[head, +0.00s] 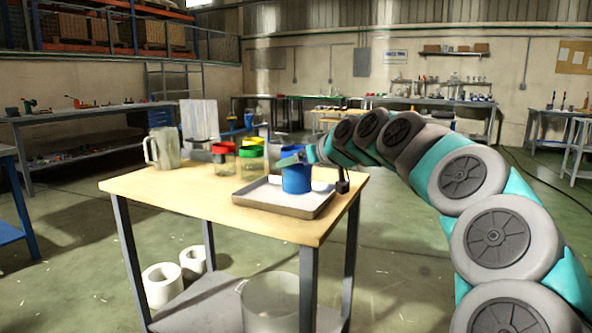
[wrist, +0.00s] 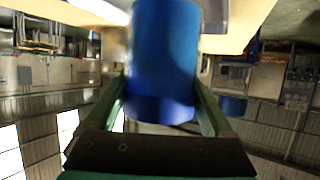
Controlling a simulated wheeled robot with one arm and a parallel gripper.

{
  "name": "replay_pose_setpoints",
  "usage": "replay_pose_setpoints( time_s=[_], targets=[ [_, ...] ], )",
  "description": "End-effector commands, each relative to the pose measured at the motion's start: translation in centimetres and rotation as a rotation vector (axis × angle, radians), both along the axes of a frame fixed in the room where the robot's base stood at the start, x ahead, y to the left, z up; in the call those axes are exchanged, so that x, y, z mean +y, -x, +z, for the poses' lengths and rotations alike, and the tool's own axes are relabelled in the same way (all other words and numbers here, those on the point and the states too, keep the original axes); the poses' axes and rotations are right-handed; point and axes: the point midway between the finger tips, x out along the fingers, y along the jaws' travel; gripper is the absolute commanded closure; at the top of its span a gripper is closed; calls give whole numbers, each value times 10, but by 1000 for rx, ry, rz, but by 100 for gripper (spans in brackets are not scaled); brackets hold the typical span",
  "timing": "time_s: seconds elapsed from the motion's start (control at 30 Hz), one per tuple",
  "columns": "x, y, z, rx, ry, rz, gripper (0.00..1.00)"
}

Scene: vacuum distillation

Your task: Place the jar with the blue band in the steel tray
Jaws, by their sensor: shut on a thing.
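The jar with the blue band (head: 296,179) is upright in my gripper, over the middle of the steel tray (head: 268,207). In the head view I cannot tell whether its base touches the tray floor. My gripper (head: 293,160) reaches in from the right and is shut on the jar. In the wrist view the blue jar (wrist: 163,60) fills the space between the two fingers of my gripper (wrist: 164,95), and that view looks upside down. The tray is a shallow rectangle near the table's front right.
Jars with a red band (head: 223,160), a green band (head: 250,163) and a yellow band stand behind the tray. A metal pitcher (head: 163,148) is at the table's back left. The wooden tabletop (head: 185,194) left of the tray is clear. A large pot (head: 270,303) stands on the lower shelf.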

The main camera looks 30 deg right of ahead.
Motion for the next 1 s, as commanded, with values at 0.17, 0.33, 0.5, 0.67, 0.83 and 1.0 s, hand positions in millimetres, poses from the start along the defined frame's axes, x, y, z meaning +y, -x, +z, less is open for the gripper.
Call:
replay_pose_setpoints(
  time_s=[0.17,0.33,0.5,0.67,0.83,1.0],
  targets=[
    [-11,-26,-1,-3,-2,-2,100],
    [-16,-38,-4,0,-2,-1,100],
    [-18,-41,-4,0,-1,1,100],
    [-19,-45,-7,-1,-2,0,100],
    [-19,-45,-22,2,-2,1,100],
    [-19,-45,-38,2,-4,0,100]
  ],
)
